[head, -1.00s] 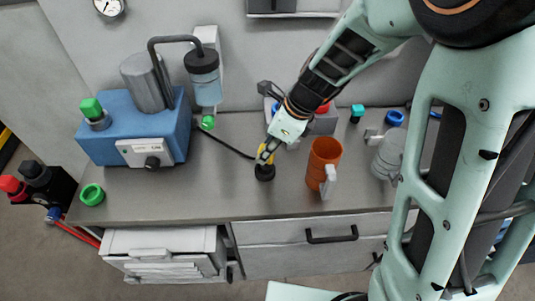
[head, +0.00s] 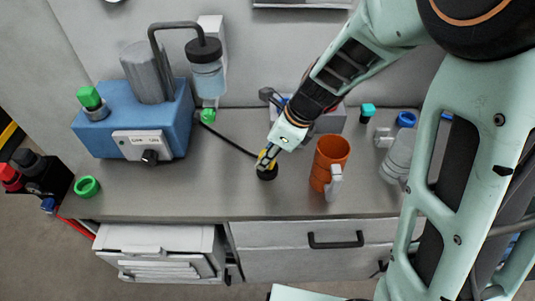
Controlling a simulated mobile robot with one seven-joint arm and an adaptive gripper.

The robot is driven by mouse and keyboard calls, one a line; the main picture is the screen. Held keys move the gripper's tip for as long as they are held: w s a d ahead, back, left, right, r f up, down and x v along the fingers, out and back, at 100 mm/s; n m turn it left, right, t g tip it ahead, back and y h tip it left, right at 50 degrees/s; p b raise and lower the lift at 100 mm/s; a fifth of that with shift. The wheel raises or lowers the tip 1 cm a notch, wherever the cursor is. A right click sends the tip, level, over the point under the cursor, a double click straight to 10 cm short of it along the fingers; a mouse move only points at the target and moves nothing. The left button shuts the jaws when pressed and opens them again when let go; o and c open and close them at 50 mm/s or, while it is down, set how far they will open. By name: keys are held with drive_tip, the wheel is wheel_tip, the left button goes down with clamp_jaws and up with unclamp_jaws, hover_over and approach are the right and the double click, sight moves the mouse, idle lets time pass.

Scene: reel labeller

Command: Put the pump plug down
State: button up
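The pump plug (head: 267,173) is a black round piece with a yellow part, low over or on the grey worktop near its front edge. I cannot tell whether it touches the top. My gripper (head: 266,161) is directly over it, its fingers around or against the yellow part; the fingers are small and partly hidden. A black cord (head: 228,140) runs from the plug area back left toward the blue pump (head: 145,120), which has a grey cylinder and a front panel with a black knob.
An orange mug (head: 330,160) stands just right of my gripper. A clear jar (head: 398,157), a blue ring (head: 406,119) and a teal-capped piece (head: 368,110) are further right. A green ring (head: 87,187) lies at the left front. The worktop between pump and plug is mostly clear.

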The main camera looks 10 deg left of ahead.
drive_tip(key=o, duration=0.3)
drive_tip(key=shift+r, duration=0.1)
drive_tip(key=shift+d+r, duration=0.1)
drive_tip(key=shift+r, duration=0.25)
drive_tip(key=p+v, duration=0.2)
drive_tip(key=v, duration=0.9)
drive_tip(key=shift+r, duration=0.15)
drive_tip(key=shift+d, duration=0.15)
